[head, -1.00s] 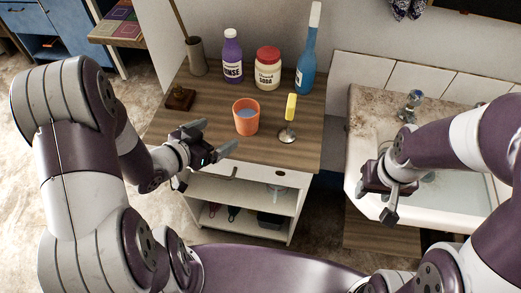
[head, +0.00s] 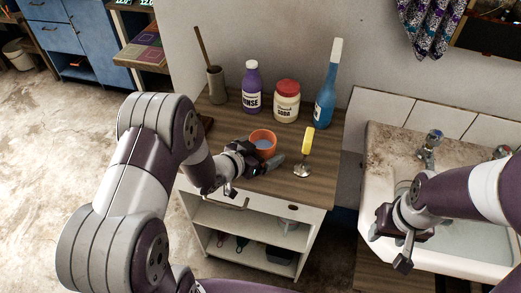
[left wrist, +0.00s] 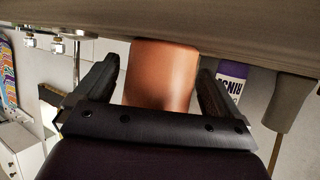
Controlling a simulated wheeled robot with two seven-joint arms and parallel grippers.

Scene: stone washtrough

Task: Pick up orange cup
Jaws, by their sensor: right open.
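The orange cup (head: 262,143) stands upright on the wooden top of a small cabinet, with something bluish inside. My left gripper (head: 258,157) is at the near side of the cup and partly hides it. In the left wrist view, the cup (left wrist: 160,75) sits between the two spread fingers, with a narrow gap visible on each side. The left gripper is open and not closed on the cup. My right gripper (head: 404,248) is open and empty in front of the sink, far from the cup.
Behind are a purple rinse bottle (head: 252,88), a soda jar (head: 286,103) and a blue bottle (head: 326,98). A brush in a holder (head: 215,85) is at the back left. The sink (head: 385,150) is at the right.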

